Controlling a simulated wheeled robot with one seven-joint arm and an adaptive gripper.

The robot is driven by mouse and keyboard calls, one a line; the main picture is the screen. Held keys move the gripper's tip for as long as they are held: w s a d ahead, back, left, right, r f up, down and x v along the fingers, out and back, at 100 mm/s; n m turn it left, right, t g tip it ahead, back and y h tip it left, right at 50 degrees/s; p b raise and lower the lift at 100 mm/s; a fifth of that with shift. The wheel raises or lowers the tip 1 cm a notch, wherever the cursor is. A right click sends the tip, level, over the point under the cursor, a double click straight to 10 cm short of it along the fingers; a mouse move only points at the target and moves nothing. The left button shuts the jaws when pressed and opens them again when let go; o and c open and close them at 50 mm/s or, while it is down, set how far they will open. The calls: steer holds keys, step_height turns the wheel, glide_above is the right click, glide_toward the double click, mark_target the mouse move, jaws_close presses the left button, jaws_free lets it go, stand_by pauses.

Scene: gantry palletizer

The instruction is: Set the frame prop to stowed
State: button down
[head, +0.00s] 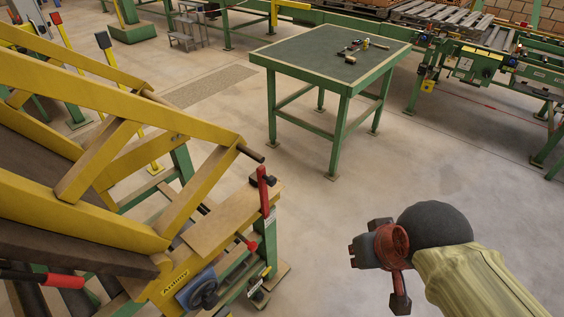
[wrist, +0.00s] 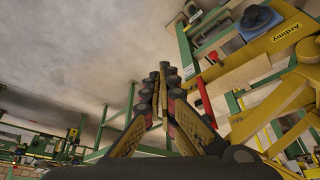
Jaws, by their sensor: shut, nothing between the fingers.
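A yellow tilted frame (head: 100,85) stands raised at the left of the head view. A yellow diagonal strut (head: 205,190) runs from its lower beam up to its front end; I cannot tell for sure whether this is the prop. An upright red lever (head: 263,190) stands at the machine's near corner. It also shows in the wrist view (wrist: 203,101). My gripper (head: 362,250) is over open floor, to the right of the machine and apart from it. In the wrist view my gripper (wrist: 164,72) has its fingertips together, with nothing held.
A green table (head: 300,58) with small tools stands behind. A roller conveyor (head: 475,62) is at the back right. A red-gripped handle (head: 65,280) and a blue part with a dark knob (head: 198,290) are on the machine's near side. The floor between machine and table is clear.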

steer(key=w+a+r+m+g+p, duration=0.1)
steer(key=w+a+m+p, duration=0.2)
steer(key=w, duration=0.9)
steer(key=w+a+r+m+g+p, duration=0.1)
steer(key=w+a+m+g+p, duration=0.1)
steer(key=w+p, duration=0.8)
steer(key=w+a+r+m+g+p, duration=0.1)
steer(key=w+a+m+p, duration=0.3)
steer(key=w, duration=1.1)
steer(key=shift+w+a+r+p, duration=0.15)
steer(key=shift+a+r+p, duration=0.2)
steer(key=shift+a+p, duration=0.75)
steer(key=shift+d, duration=0.3)
step_height(320, 180, down, 11)
steer(key=s+a, duration=0.2)
steer(key=shift+s+a+p, duration=0.15)
steer(key=shift+s+p, duration=0.05)
steer(key=shift+p, duration=0.25)
